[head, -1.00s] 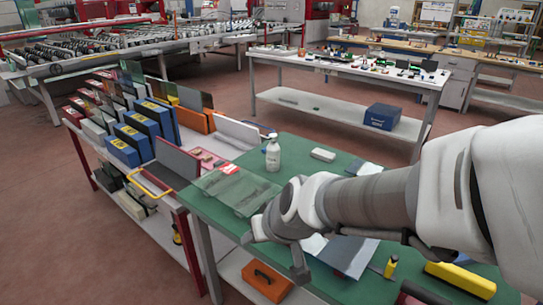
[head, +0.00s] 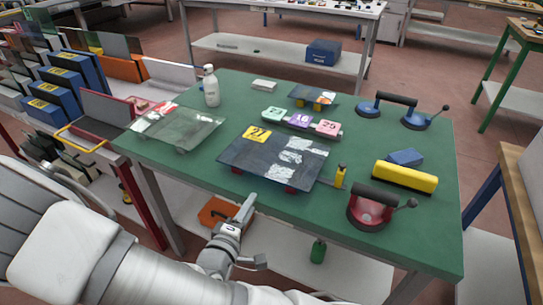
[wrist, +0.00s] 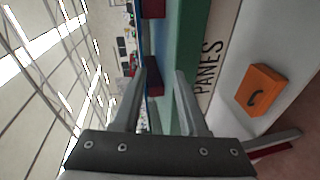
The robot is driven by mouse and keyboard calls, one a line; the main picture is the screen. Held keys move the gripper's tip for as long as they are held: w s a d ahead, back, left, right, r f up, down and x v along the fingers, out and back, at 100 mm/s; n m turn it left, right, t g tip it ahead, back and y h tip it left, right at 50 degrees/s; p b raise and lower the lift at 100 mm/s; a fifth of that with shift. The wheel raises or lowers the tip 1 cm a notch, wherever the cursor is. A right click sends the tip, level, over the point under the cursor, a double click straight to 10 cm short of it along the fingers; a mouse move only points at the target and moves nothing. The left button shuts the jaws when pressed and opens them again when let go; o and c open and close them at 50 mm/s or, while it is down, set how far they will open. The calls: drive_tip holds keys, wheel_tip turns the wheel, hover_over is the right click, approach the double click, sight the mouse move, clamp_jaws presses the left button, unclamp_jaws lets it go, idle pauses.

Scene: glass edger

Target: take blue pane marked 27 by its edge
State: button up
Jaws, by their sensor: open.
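The dark blue pane (head: 232,152) lies flat on dark red blocks near the front of the green table in the head view. Its yellow label reads 27, and whitish patches mark its right part. My gripper (head: 256,232) is in front of the table's near edge, apart from the pane, with its fingers spread and nothing between them. In the wrist view, the open fingers (wrist: 161,75) face the table edge. The pane's edge (wrist: 141,40) seems to show as a thin blue line beyond them, near the left finger; its exact alignment is hard to tell.
Dark red blocks (wrist: 153,68) support the pane. A clear pane (head: 178,128) and white bottle (head: 211,88) are left; a yellow-handled tool (head: 340,176), red suction cup (head: 369,208) and yellow bar (head: 404,177) are right. An orange case (wrist: 262,90) sits below.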

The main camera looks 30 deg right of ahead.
drive_tip(key=r+n+t+h, duration=0.1)
drive_tip(key=b, duration=0.4)
approach(272, 158)
drive_tip(key=w+d, duration=0.1)
drive_tip(key=w+d+f, duration=0.1)
drive_tip(key=d, duration=0.1)
drive_tip(key=shift+w+a+r+b+x, duration=0.15)
drive_tip(key=shift+b+x, duration=0.3)
drive_tip(key=shift+x, duration=1.1)
drive_tip(key=shift+w+a+r+b+x, duration=0.1)
drive_tip(key=shift+b+x, duration=0.3)
drive_tip(key=shift+x, duration=1.15)
clamp_jaws()
drive_tip(key=shift+r, duration=0.1)
